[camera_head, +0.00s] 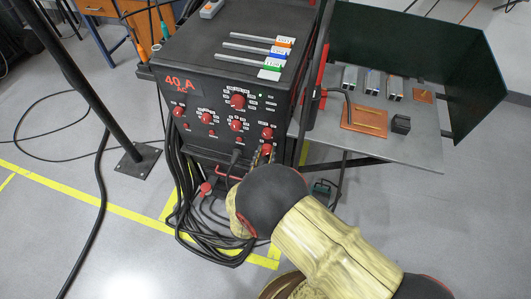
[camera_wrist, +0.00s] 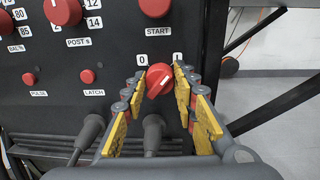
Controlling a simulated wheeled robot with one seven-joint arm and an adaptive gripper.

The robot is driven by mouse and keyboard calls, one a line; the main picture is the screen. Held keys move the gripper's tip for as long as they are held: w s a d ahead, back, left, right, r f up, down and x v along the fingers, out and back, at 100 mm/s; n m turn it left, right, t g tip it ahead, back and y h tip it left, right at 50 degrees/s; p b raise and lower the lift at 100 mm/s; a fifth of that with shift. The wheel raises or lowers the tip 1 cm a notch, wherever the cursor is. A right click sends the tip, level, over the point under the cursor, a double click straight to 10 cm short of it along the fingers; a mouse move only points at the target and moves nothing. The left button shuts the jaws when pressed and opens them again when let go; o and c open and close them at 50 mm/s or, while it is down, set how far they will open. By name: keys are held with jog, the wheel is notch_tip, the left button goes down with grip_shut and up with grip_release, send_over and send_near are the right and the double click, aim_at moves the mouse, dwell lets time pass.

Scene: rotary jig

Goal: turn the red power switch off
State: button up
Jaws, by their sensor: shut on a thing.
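The red power switch (camera_wrist: 160,79) is a round red knob on the black front panel, between a 0 label on its left and a 1 label on its right. A short white mark on it appears tilted toward the 1 side. My gripper (camera_wrist: 159,84) is shut on the switch, one yellow-padded finger on each side. In the head view the switch (camera_head: 267,149) is at the lower right of the machine's front, partly hidden by my gripper (camera_head: 262,157).
A red START knob (camera_wrist: 155,7) is just above the switch. PULSE (camera_wrist: 29,79) and LATCH (camera_wrist: 88,77) buttons are to the left. Black cable plugs (camera_wrist: 153,132) sit close below. A grey side table (camera_head: 430,150) with a copper plate is at the right.

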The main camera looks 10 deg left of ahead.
jog(key=n+p, duration=0.4)
jog(key=shift+r, duration=0.2)
jog(key=n+p, duration=0.3)
jog(key=n, duration=0.1)
jog(key=shift+a+n+g+p, duration=0.15)
jog(key=shift+n+g+p, duration=0.15)
jog(key=n+p, duration=0.2)
jog(key=n, duration=0.1)
jog(key=shift+a+f+h, duration=0.1)
jog(key=shift+h, duration=0.2)
jog(key=n+p, duration=0.2)
jog(key=n, duration=0.2)
jog(key=shift+f, duration=0.15)
jog(key=shift+n, duration=0.4)
jog(key=o, duration=1.1)
jog(key=shift+o, duration=0.3)
jog(key=shift+h, duration=0.3)
jog(key=s+a, duration=0.1)
jog(key=s, duration=1.1)
jog(key=shift+r, duration=0.35)
